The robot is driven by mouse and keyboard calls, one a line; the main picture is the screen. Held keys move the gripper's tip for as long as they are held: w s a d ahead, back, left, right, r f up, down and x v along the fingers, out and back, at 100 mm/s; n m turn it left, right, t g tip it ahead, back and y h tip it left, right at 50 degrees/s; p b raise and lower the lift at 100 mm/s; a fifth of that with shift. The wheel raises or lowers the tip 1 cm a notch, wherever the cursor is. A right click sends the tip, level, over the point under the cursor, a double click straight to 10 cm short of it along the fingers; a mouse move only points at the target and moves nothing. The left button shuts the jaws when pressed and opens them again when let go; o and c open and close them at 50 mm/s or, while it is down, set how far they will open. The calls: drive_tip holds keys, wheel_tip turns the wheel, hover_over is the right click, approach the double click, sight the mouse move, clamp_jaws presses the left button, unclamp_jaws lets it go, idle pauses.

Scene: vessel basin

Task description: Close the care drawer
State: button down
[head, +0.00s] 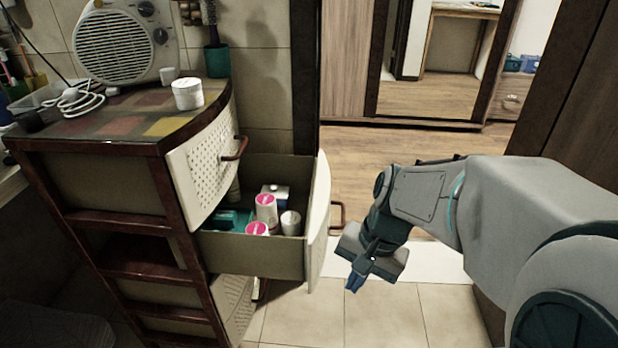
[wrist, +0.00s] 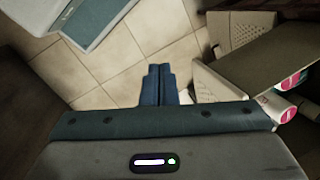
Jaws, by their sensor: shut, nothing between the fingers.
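The care drawer (head: 318,215) is pulled far out of the dark wooden cabinet, below a closed top drawer. It holds several white and pink containers and a teal item. Its handle (head: 337,216) is on the outer side of the front panel. My gripper (head: 354,284) is shut and empty, to the right of the drawer front and apart from it in the head view. In the wrist view my gripper's fingers (wrist: 158,85) are together over the tiled floor, with the drawer (wrist: 225,98) to their right.
The cabinet top carries a fan heater (head: 115,45), a white jar (head: 187,94) and a coiled white cable (head: 80,99). The top drawer has a handle (head: 236,149). Tiled floor (head: 385,318) is clear below my gripper. A mirrored wardrobe stands behind.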

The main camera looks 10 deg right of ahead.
drive_tip(key=w+d+r+m+t+y+p, duration=0.1)
drive_tip(key=w+d+r+m+y+p, duration=0.2)
drive_tip(key=m, duration=0.5)
drive_tip(key=m+t+y+b, duration=0.2)
drive_tip(key=m+t+b, duration=0.1)
drive_tip(key=m, duration=0.6)
approach(321, 232)
drive_tip(key=shift+x, duration=2.85)
drive_tip(key=shift+s+a, duration=0.1)
drive_tip(key=shift+s, duration=0.05)
